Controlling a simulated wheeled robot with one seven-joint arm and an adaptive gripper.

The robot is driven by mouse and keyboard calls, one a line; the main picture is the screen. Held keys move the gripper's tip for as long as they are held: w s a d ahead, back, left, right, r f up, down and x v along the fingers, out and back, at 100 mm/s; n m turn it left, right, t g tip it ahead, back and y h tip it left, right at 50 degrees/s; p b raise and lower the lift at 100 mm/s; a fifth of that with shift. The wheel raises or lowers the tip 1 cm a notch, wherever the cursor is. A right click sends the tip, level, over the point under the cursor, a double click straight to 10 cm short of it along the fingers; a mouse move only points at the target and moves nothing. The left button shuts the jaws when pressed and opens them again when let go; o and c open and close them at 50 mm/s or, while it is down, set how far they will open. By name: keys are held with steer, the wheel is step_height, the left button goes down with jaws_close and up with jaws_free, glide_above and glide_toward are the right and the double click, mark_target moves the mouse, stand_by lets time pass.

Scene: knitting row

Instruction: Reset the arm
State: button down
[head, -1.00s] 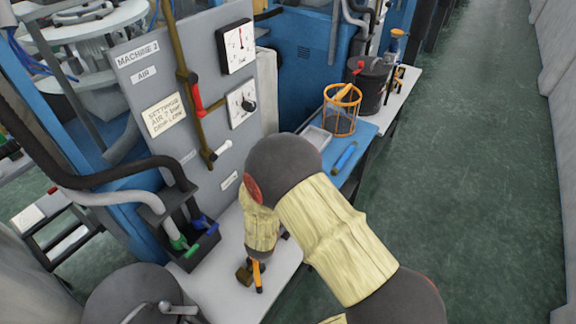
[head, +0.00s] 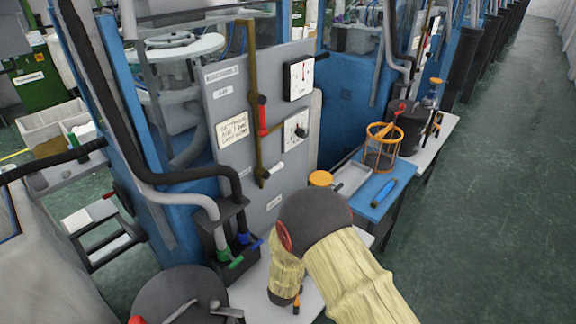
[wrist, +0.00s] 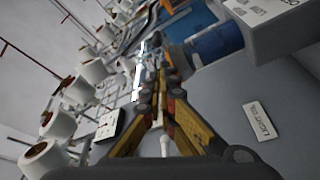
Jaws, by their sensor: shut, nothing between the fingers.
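My arm, in a pale yellow padded sleeve with dark joints, reaches in from the lower right of the head view. My gripper (head: 297,303) hangs low at the bottom edge there, mostly hidden by the sleeve, over the light bench top. In the wrist view the orange-yellow fingers of my gripper (wrist: 163,82) come together at their tips. They are shut with nothing between them.
The grey machine panel (head: 225,185) with gauges and a brass pipe stands left of my arm. A black bin (head: 245,268) with hoses is beside it. An orange wire basket (head: 382,150) stands on a blue mat (head: 362,205) beyond. The right aisle (head: 480,200) is clear.

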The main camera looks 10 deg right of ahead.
steer(key=w+a+r+m+g+y, duration=0.1)
steer(key=w+a+r+y, duration=0.1)
steer(key=w+r+y, duration=0.15)
steer(key=w+a+r+m+y, duration=0.1)
steer(key=w+a+r+y, duration=0.15)
steer(key=r, duration=0.25)
steer(key=s+a+r+g+y+p, duration=0.1)
steer(key=s+a+r+g+y, duration=0.1)
steer(key=s+a+r+y, duration=0.45)
steer(key=s+d+r+m+g, duration=0.1)
steer(key=s+d+r+g, duration=0.1)
steer(key=s, duration=1.4)
steer(key=s+d+r+m+g, duration=0.1)
steer(key=s+g, duration=0.4)
steer(key=s, duration=1.1)
steer(key=shift+s+d+r+m+p, duration=0.35)
steer(key=shift+d+r, duration=0.3)
steer(key=shift+d, duration=0.4)
